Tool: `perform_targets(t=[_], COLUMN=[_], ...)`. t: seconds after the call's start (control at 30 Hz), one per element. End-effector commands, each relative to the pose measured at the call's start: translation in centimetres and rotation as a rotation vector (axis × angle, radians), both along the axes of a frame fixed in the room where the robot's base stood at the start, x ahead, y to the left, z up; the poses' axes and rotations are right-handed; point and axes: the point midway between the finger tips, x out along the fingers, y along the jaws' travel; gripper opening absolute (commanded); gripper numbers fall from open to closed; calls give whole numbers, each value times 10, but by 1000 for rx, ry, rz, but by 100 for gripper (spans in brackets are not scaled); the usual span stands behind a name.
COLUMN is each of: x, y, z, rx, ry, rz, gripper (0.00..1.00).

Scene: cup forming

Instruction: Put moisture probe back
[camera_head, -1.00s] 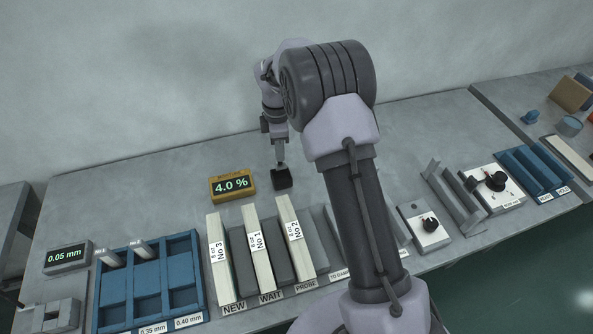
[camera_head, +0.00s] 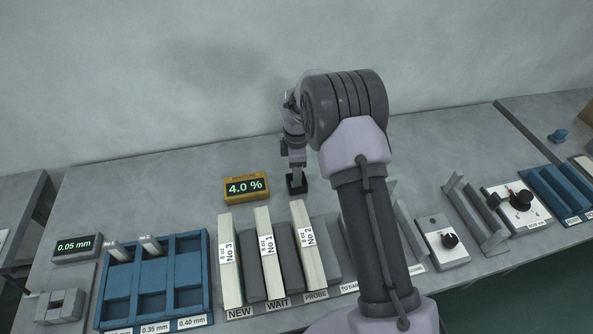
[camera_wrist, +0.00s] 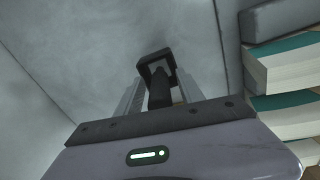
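The moisture probe shows as a dark stem (camera_wrist: 160,90) between my gripper's two grey fingers (camera_wrist: 158,88) in the wrist view. A dark square piece (camera_wrist: 143,70) with a paler middle is at its far end; I cannot tell whether it is the probe's head or a holder. In the head view my gripper (camera_head: 297,166) points down just above a small black block (camera_head: 297,186) on the table, right of the yellow moisture meter (camera_head: 246,187), which reads 4.0 %. Whether the fingers press on the stem is too small to tell.
Pale sticks No 3 (camera_head: 230,262), No 1 (camera_head: 268,255) and No 2 (camera_head: 308,245) lie in front on a rack labelled NEW, WAIT and PROBE. A blue tray (camera_head: 207,270) and a 0.05 mm gauge (camera_head: 77,247) are left. Knobbed boxes (camera_head: 441,243) stand right. The table behind is clear.

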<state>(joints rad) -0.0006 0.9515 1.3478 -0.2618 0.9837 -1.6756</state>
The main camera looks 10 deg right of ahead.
Motion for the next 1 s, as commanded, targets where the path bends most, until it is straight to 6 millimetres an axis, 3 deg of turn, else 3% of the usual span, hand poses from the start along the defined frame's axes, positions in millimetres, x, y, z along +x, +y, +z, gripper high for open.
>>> perform_targets(t=[0.17,0.5,0.73,0.77,0.87,0.9,1.0], x=[0,0,-3,-6,-32,-51,-107], y=[0,0,1,1,6,9,15], z=[7,99,135,146,206,234,293], rx=[0,0,3,7,40,63,138], ry=[-1,-2,-12,-22,-82,-110,-173], rz=[0,-1,-29,-61,-268,-383,-680], gripper=[45,45,45,45,45,45,45])
